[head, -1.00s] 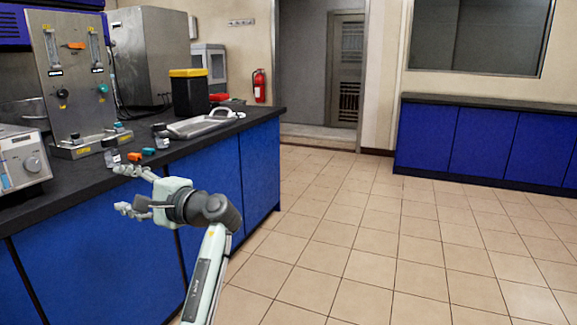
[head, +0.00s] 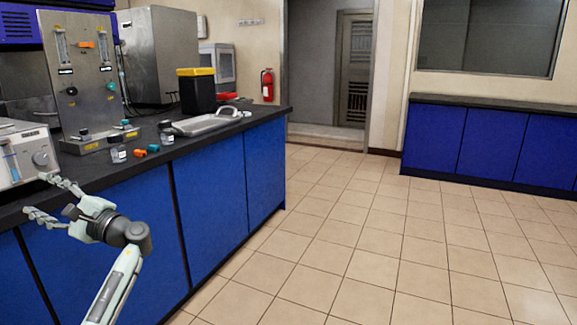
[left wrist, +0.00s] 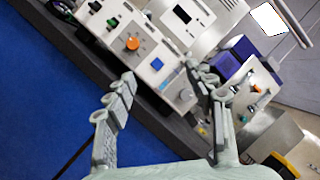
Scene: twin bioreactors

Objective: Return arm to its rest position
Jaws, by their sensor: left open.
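My left gripper (head: 50,198) is at the lower left of the head view, in front of the blue cabinet side and close to the counter's front edge. Its two fingers are spread apart with nothing between them. In the left wrist view the open left gripper (left wrist: 165,105) faces the counter edge and bench instruments, tilted in the picture. My left arm (head: 118,285) rises from the bottom edge of the head view. My right gripper does not show.
The dark counter (head: 190,146) holds a metal panel rig (head: 85,75), a white instrument (head: 25,155), small bottles (head: 118,153), orange and teal pieces, a metal tray (head: 208,122) and a black bin with yellow lid (head: 197,92). The tiled floor (head: 400,240) to the right is clear.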

